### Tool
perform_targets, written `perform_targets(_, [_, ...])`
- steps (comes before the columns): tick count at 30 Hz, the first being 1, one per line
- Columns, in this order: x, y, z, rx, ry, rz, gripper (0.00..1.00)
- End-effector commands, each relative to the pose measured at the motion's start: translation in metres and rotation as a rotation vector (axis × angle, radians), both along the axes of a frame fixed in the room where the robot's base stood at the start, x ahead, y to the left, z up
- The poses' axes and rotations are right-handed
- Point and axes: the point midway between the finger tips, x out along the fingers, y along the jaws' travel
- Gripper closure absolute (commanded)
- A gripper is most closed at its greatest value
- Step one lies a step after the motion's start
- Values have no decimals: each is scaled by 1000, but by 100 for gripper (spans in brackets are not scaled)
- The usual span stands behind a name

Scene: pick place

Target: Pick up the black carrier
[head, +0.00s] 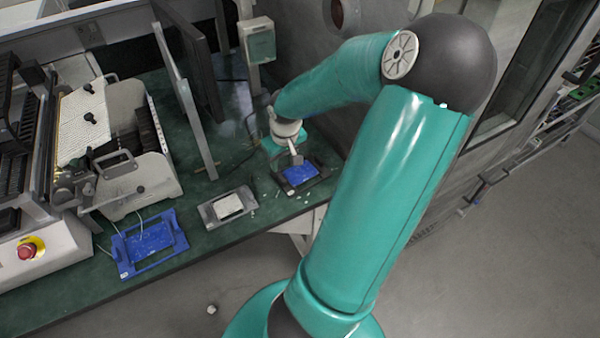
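The black carrier (316,181) lies flat on the green bench near its front right edge. A blue plate (299,173) lies in its middle. My gripper (297,160) points down at the carrier's back edge, above it or touching it; I cannot tell which. The fingers are small and partly blurred, so whether they are open or shut does not show. My arm comes in from the right and front, over the carrier's right side.
A grey carrier (213,212) with a white piece lies left of the black one, and a blue frame (164,259) lies further left. A machine (110,140) and an upright metal bar (188,105) stand behind. White crumbs are scattered nearby. A wall rises at the right.

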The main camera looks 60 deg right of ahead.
Motion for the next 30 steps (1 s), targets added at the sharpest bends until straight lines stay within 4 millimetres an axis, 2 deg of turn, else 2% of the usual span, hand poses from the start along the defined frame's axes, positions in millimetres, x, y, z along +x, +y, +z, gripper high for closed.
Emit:
perform_targets(3, [4, 0, -22, 4, 0, 3, 62])
perform_targets(11, [7, -2, -41, 3, 1, 3, 62])
perform_targets(21, [15, -6, -81, 3, 1, 3, 62])
perform_targets(30, [15, -7, -86, 0, 1, 1, 62])
